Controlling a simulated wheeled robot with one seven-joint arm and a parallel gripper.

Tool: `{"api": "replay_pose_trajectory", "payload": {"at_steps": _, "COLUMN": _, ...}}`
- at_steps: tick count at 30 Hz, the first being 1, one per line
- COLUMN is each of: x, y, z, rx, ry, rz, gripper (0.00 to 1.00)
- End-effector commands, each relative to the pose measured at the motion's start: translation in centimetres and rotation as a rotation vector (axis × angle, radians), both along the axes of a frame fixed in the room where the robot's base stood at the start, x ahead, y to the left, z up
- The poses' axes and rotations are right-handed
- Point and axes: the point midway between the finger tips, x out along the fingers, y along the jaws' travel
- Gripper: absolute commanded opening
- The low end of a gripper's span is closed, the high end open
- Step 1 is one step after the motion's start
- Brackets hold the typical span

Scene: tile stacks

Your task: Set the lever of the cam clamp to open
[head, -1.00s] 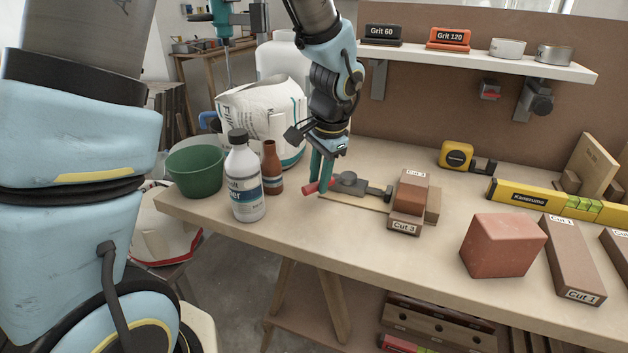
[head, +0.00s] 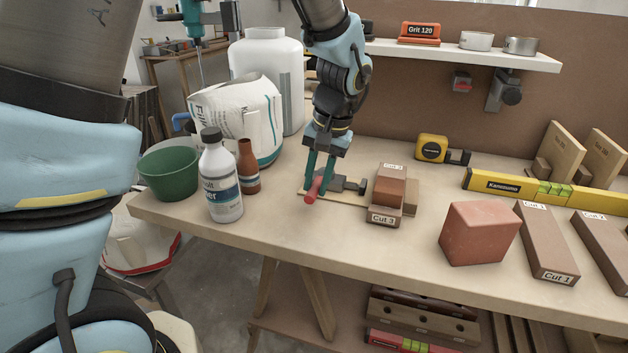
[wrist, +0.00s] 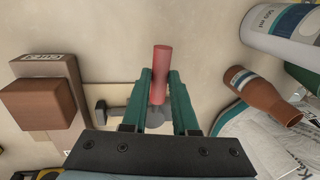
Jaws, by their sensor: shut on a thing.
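The cam clamp (head: 347,184) lies on its thin wooden base on the bench, beside the block stack labelled Cut 3. Its lever has a red handle (head: 313,189), which points toward the bench's front edge. My gripper (head: 319,174) reaches down from above, its green fingers on either side of the lever. In the wrist view the red handle (wrist: 161,75) stands between the two fingertips (wrist: 159,85), and the gripper is shut on it. The clamp's grey body is mostly hidden below the gripper there; its dark pad (wrist: 101,112) shows to the left, toward the stack.
The Cut 3 stack (head: 387,194) stands just right of the clamp. A white bottle (head: 221,180), a brown bottle (head: 248,168) and a green bowl (head: 168,174) stand to the left. A reddish block (head: 478,234) sits to the right. Bare bench lies in front of the clamp.

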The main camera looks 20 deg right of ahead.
Motion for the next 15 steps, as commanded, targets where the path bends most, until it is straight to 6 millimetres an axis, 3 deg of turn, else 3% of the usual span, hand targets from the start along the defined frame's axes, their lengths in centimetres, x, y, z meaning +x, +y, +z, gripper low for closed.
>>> {"api": "replay_pose_trajectory", "payload": {"at_steps": 11, "x": -0.2, "y": -0.19, "z": -0.05, "rx": -0.003, "ry": 0.003, "rz": 0.004, "gripper": 0.0}}
{"api": "replay_pose_trajectory", "payload": {"at_steps": 12, "x": -0.2, "y": -0.19, "z": -0.05, "rx": -0.003, "ry": 0.003, "rz": 0.004, "gripper": 0.32}}
{"api": "replay_pose_trajectory", "payload": {"at_steps": 15, "x": -0.18, "y": -0.17, "z": -0.05, "rx": -0.003, "ry": 0.002, "rz": 0.003, "gripper": 0.43}}
